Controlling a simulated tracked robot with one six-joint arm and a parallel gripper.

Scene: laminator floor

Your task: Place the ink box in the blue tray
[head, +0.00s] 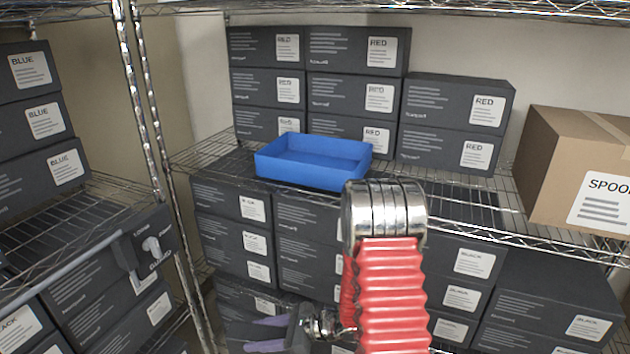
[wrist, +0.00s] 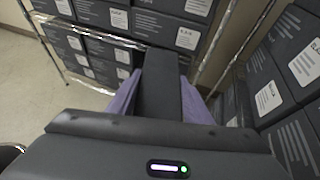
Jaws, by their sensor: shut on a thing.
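The blue tray (head: 314,177) sits on the middle wire shelf in the head view, in front of the stacked RED boxes, and looks empty. My gripper (head: 264,334) shows low in the head view, below and left of the tray, partly behind my red-sleeved arm. In the wrist view my gripper (wrist: 160,92) has its purple fingers on both sides of a dark, narrow box (wrist: 161,75), which I take to be the ink box. It is shut on this box. The box's label is not visible, and the tray is not in the wrist view.
RED boxes (head: 455,105) stand behind and right of the tray. A cardboard box (head: 565,160) stands at the right of that shelf. BLACK boxes (head: 235,235) fill the level below. BLUE boxes (head: 25,120) and chrome rack posts (head: 150,120) are at the left.

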